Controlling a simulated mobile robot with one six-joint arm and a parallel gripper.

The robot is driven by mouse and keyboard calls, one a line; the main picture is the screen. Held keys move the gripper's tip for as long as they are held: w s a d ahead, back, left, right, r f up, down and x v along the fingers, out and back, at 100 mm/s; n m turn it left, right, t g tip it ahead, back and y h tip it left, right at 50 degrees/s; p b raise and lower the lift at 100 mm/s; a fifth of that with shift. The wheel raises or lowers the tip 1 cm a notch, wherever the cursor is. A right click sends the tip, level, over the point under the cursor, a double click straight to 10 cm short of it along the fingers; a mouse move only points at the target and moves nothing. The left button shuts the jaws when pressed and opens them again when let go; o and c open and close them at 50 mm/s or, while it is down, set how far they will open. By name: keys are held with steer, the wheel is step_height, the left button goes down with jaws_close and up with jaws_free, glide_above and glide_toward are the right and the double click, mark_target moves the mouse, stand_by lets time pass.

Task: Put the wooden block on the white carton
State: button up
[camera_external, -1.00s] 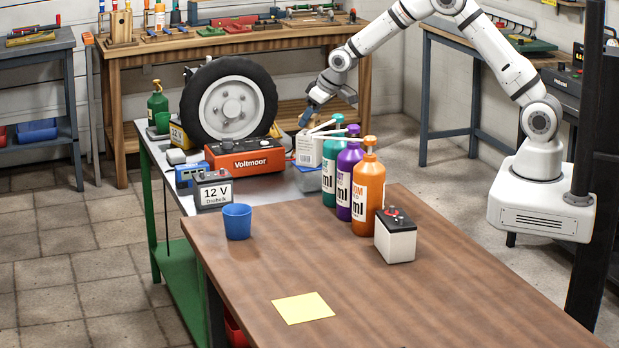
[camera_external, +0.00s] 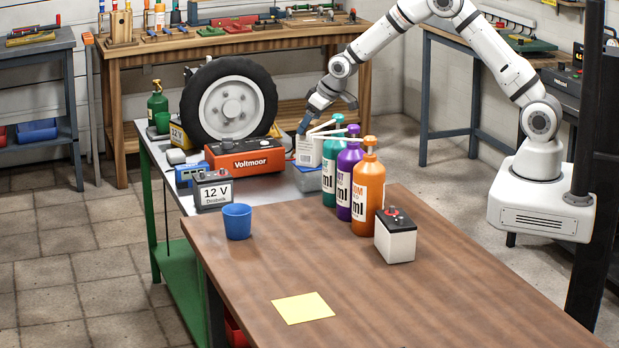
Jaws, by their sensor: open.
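A white box that looks like the white carton (camera_external: 305,153) stands on the metal bench behind the bottles, partly covered by their pump spouts. My gripper (camera_external: 324,117) is open, with its fingers pointing down above and just behind the carton's top. One finger is near the carton's upper left edge and the other is to the right, over the teal bottle.
Teal (camera_external: 331,165), purple (camera_external: 344,192) and orange (camera_external: 363,213) pump bottles stand in a row in front of the carton. An orange Voltmoor unit (camera_external: 243,157) and a wheel (camera_external: 228,101) stand to its left. A battery (camera_external: 396,241) and blue cup (camera_external: 237,222) stand on the brown table.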

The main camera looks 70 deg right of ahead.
steer(key=shift+r, duration=0.3)
steer(key=b+v, duration=0.1)
steer(key=v, duration=1.1)
steer(key=s+a+r+g, duration=0.1)
steer(key=s+r, duration=0.2)
steer(key=s, duration=0.6)
steer(key=s+r, duration=0.3)
steer(key=s, duration=0.7)
steer(key=s+f+g, duration=0.1)
steer(key=s+g, duration=0.1)
steer(key=s, duration=1.6)
steer(key=shift+s+a+f, duration=0.2)
steer(key=shift+s+f, duration=0.1)
steer(key=shift+s, duration=0.1)
